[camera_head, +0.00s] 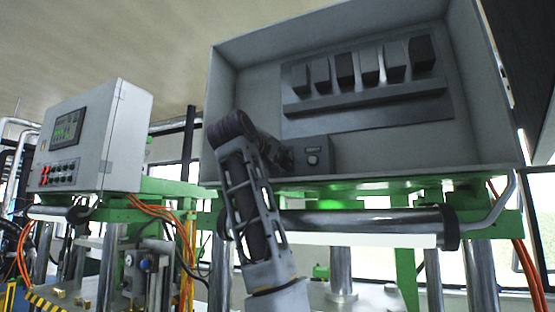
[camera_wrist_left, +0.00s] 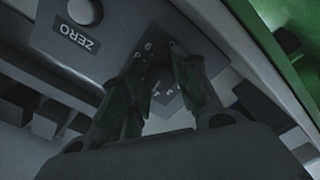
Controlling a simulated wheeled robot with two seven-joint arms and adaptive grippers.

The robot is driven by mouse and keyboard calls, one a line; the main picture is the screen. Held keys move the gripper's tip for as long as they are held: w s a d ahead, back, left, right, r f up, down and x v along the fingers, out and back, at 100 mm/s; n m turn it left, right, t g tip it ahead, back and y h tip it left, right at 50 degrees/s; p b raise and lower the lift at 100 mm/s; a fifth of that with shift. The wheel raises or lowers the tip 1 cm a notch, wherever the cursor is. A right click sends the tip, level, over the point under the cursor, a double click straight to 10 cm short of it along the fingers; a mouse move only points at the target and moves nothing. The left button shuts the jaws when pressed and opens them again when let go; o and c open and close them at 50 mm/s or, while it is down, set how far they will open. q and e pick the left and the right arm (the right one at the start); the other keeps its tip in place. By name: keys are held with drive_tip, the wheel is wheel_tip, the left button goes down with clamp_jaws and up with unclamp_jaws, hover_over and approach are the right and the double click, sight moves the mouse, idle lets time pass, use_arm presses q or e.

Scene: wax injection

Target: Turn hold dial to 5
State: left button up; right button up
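The hold dial is mostly hidden in the head view behind my left gripper (camera_head: 284,158), at the left side of a small dark control box (camera_head: 318,148). In the left wrist view, small white digits on the grey panel face (camera_wrist_left: 112,62) mark the dial's place. My left gripper (camera_wrist_left: 160,68) has its two fingers apart, one on each side of this marked spot, with the tips close to the panel. The dial's knob and its setting are too dark to read, and I cannot tell if the fingers touch it. My right gripper is not in view.
A round button (camera_wrist_left: 84,12) with a ZERO label (camera_wrist_left: 77,37) sits beside the dial; it also shows in the head view (camera_head: 313,160). The box stands inside an open grey cabinet (camera_head: 245,90) with a row of dark blocks above. A second control cabinet (camera_head: 125,130) stands left.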

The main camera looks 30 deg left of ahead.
use_arm(q)
drive_tip(key=c, duration=0.5)
drive_tip(key=shift+m, duration=0.3)
drive_tip(key=shift+m+b, duration=0.3)
drive_tip(key=shift+m, duration=0.1)
drive_tip(key=o, duration=1)
drive_tip(key=shift+o, duration=0.2)
drive_tip(key=shift+s, duration=0.2)
